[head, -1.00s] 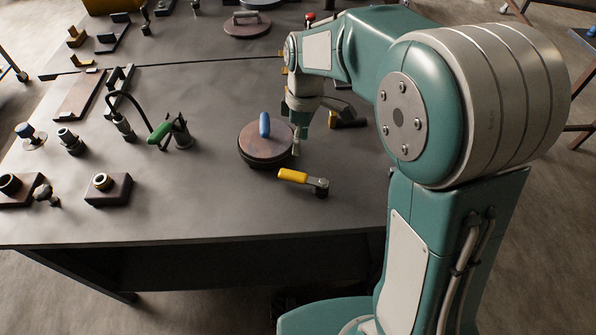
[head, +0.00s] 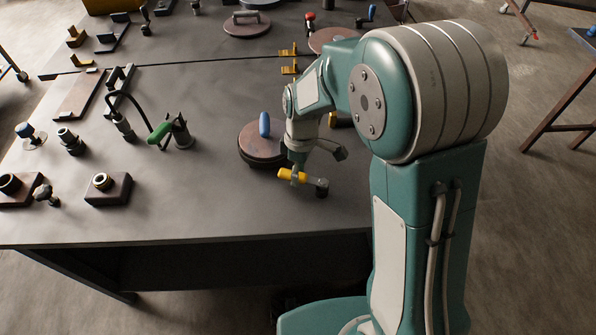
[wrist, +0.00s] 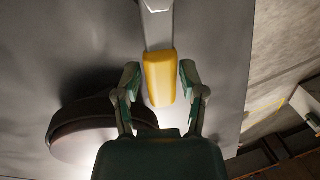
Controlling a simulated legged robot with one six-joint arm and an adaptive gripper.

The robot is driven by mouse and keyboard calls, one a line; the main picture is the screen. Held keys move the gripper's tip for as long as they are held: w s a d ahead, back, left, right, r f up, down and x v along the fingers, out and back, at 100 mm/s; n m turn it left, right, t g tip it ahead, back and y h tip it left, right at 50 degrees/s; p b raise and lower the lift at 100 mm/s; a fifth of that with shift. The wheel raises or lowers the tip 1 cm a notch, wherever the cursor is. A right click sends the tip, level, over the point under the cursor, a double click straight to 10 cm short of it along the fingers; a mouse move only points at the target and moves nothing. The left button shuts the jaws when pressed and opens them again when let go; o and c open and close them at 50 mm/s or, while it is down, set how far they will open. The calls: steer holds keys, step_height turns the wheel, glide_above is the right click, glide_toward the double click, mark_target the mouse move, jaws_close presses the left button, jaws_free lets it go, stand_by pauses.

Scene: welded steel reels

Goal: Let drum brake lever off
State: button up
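The drum brake lever (head: 291,177) has a yellow grip and a grey metal arm that runs right to a dark pivot (head: 321,187) on the table, near its front edge. In the wrist view the yellow grip (wrist: 159,77) points toward my gripper, with its end between the fingertips. My gripper (wrist: 158,80) is open, one finger on each side of the grip, with gaps visible. In the head view my gripper (head: 298,172) is over the yellow grip and hides part of it. The round drum (head: 258,152) with a blue handle (head: 264,124) stands just behind and left.
A green-handled fitting (head: 160,132) with a black hose stands left of the drum. A block with a ring (head: 108,189) sits near the front left. The steel table (head: 200,215) is bare in front of the lever.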

jaws_close()
steer(key=shift+w, duration=0.1)
steer(key=m, duration=0.1)
steer(key=w+m, duration=0.1)
steer(key=shift+d+m, duration=0.4)
steer(key=m, duration=0.1)
steer(key=w+d+m, duration=0.1)
steer(key=shift+m+t+y, duration=0.3)
steer(key=shift+y, duration=0.1)
steer(key=d+m, duration=0.1)
steer(key=m, duration=0.1)
steer(key=w+d+m, duration=0.1)
steer(key=m, duration=0.1)
steer(key=shift+m+t, duration=0.3)
steer(key=shift+w+d+m+t+y, duration=0.1)
steer(key=shift+d+m+t+y, duration=0.1)
steer(key=shift+d+m, duration=0.55)
steer(key=shift+w+d+m+t+y, duration=0.1)
steer(key=shift+d+m+t, duration=0.15)
steer(key=shift+m, duration=0.9)
steer(key=shift+d, duration=0.1)
